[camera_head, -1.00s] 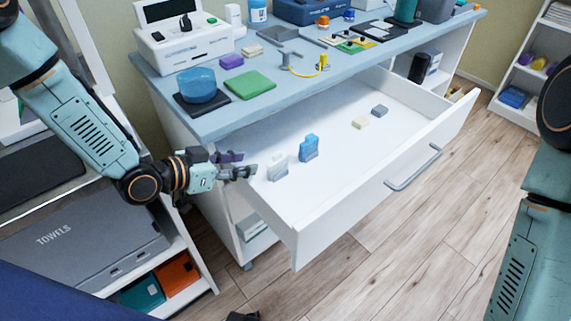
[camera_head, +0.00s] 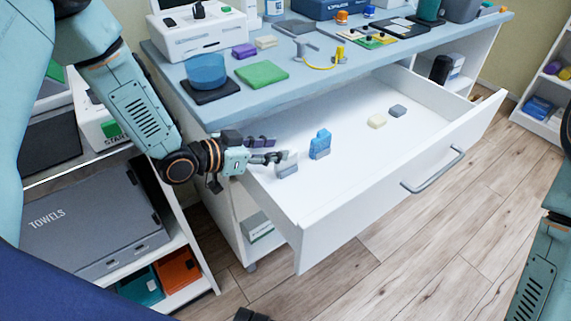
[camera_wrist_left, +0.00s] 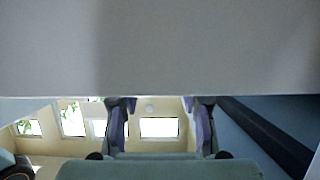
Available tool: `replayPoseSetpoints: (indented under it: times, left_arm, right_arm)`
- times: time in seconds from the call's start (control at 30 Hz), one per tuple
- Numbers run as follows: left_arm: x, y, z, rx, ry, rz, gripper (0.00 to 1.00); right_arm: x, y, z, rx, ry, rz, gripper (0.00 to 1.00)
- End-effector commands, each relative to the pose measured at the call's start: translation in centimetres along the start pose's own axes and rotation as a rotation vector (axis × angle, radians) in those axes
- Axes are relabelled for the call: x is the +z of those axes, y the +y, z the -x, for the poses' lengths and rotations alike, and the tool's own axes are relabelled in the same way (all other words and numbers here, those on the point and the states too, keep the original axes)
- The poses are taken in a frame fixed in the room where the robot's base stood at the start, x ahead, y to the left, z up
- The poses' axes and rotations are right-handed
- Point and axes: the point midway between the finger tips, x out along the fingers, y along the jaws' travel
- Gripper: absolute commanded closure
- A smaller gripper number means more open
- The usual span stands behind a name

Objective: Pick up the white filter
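The white filter (camera_head: 287,166) stands upright in the open white drawer (camera_head: 345,170), near its left end. A similar blue one (camera_head: 320,146) stands just right of it. My left gripper (camera_head: 268,149) reaches in over the drawer's left wall, with its fingers apart. Its nearer fingertip overlaps the top of the white filter in the head view; I cannot tell whether they touch. In the left wrist view the two fingers (camera_wrist_left: 161,112) are spread with nothing visible between them, and a pale surface fills the upper half.
A cream block (camera_head: 377,121) and a grey block (camera_head: 398,111) lie toward the drawer's far right. The blue-grey desktop (camera_head: 300,80) above holds a blue bowl, a green pad and devices. The towels box (camera_head: 90,225) sits on a shelf at left. The drawer's front middle is clear.

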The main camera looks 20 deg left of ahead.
Motion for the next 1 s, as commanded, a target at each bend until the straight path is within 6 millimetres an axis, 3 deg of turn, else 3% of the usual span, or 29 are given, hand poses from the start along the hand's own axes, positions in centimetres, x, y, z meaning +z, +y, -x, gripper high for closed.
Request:
replayPoseSetpoints:
  times: [0.2, 0.5, 1.0]
  left_arm:
    - [0.1, 0.1, -2.4, 0.002, -0.001, -0.002, 0.6]
    - [-0.1, 0.0, -2.6, 0.001, -0.001, 0.001, 0.61]
    - [-0.1, 0.0, -2.6, 0.0, -0.001, 0.0, 1.0]
  right_arm:
    - [0.0, 0.0, -1.0, 0.0, 0.0, -0.001, 0.6]
    - [0.0, 0.0, -1.0, 0.0, 0.0, 0.0, 0.6]
    - [0.0, 0.0, -1.0, 0.0, 0.0, 0.0, 0.6]
